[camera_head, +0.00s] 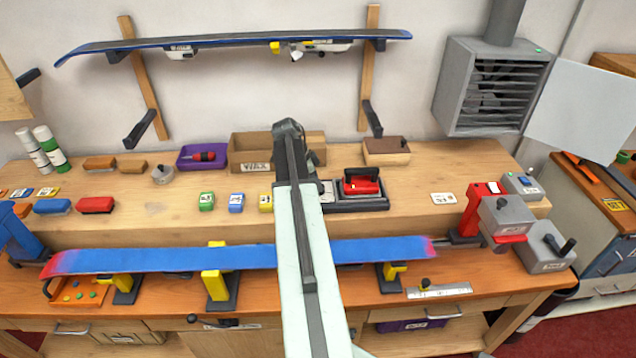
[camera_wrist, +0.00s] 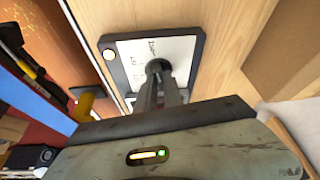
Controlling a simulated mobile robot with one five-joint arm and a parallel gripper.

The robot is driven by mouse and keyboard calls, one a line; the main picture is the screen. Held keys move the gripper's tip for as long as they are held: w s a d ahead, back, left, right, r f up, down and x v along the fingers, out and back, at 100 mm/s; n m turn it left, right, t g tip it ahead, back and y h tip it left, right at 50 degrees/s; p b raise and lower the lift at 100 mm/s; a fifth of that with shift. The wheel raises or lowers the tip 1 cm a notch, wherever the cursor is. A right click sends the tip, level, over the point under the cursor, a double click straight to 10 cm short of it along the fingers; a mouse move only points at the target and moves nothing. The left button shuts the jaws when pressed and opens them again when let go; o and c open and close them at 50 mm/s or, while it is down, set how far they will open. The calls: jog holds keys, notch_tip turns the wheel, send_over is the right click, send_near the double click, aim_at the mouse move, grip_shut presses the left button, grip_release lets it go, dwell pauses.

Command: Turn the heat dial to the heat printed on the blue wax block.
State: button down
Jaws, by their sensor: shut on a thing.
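In the wrist view the heat dial's white plate (camera_wrist: 125,57) sits in a dark frame, with small printed marks too blurred to read. My gripper (camera_wrist: 160,88) reaches over the plate, its fingers closed on the dial's dark round knob (camera_wrist: 158,66). The knob's pointer is hidden by the fingers. In the head view the blue wax block (camera_head: 236,202) stands on the raised shelf, between a green block (camera_head: 206,201) and a yellow block (camera_head: 266,202). Its white label is too small to read. My arm hides my gripper and most of the dial there.
A red iron (camera_head: 361,182) rests on a dark stand just right of my arm. A wax bin (camera_head: 250,152) stands behind. A blue ski (camera_head: 190,259) lies across the front bench on yellow clamps. The shelf right of the iron is largely clear.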

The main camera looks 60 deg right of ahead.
jog(key=shift+w+a, duration=0.1)
jog(key=shift+w, duration=0.05)
jog(key=c, duration=1.5)
grip_release()
jog(key=shift+f, duration=0.1)
jog(key=p+v, duration=0.7)
jog(key=v, duration=0.1)
